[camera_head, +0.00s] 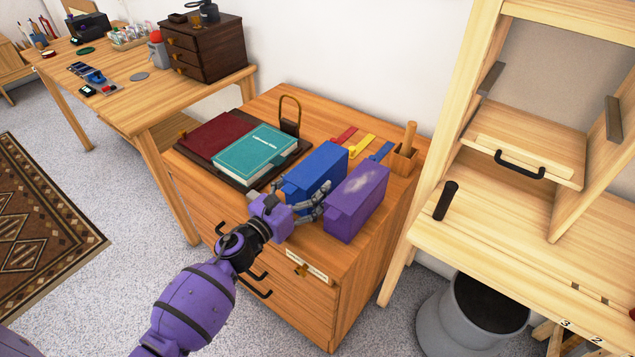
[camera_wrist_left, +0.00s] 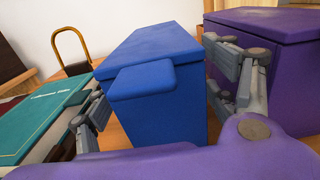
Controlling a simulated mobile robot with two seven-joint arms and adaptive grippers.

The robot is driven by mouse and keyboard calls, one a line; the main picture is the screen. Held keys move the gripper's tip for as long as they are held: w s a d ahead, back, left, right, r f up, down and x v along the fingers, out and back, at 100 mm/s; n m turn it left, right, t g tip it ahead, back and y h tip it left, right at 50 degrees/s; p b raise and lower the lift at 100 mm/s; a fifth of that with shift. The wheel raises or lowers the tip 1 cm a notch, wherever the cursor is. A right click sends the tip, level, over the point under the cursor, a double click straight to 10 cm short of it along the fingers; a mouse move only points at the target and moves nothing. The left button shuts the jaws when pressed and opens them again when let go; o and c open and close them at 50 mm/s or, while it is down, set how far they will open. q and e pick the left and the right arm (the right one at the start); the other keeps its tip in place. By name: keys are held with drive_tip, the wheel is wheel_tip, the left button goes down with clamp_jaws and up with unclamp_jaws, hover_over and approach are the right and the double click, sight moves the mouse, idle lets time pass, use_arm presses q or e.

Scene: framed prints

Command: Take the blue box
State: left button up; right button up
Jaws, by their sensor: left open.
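The blue box (camera_head: 317,173) stands on the wooden drawer cabinet (camera_head: 382,213), left of a purple box (camera_head: 356,200). My left gripper (camera_head: 308,203) is open at the near end of the blue box. In the left wrist view, the blue box (camera_wrist_left: 155,85) stands between the two spread fingers, with a small tab on its near face. One finger is on its left, by the teal book. The other is in the gap between the blue box and the purple box (camera_wrist_left: 270,60). Whether either finger touches a box I cannot tell. My right gripper is not in view.
A teal book (camera_head: 255,153) and a dark red book (camera_head: 216,137) lie on a dark tray left of the boxes. Coloured strips (camera_head: 360,146) and a wooden holder (camera_head: 404,158) are behind. A wooden shelf unit (camera_head: 520,215) stands close on the right.

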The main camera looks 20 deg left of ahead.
use_arm(q)
drive_tip(key=shift+x, duration=0.8)
drive_tip(key=shift+f, duration=0.1)
drive_tip(key=shift+c, duration=0.5)
drive_tip(key=c, duration=1.7)
drive_tip(key=shift+c, duration=0.2)
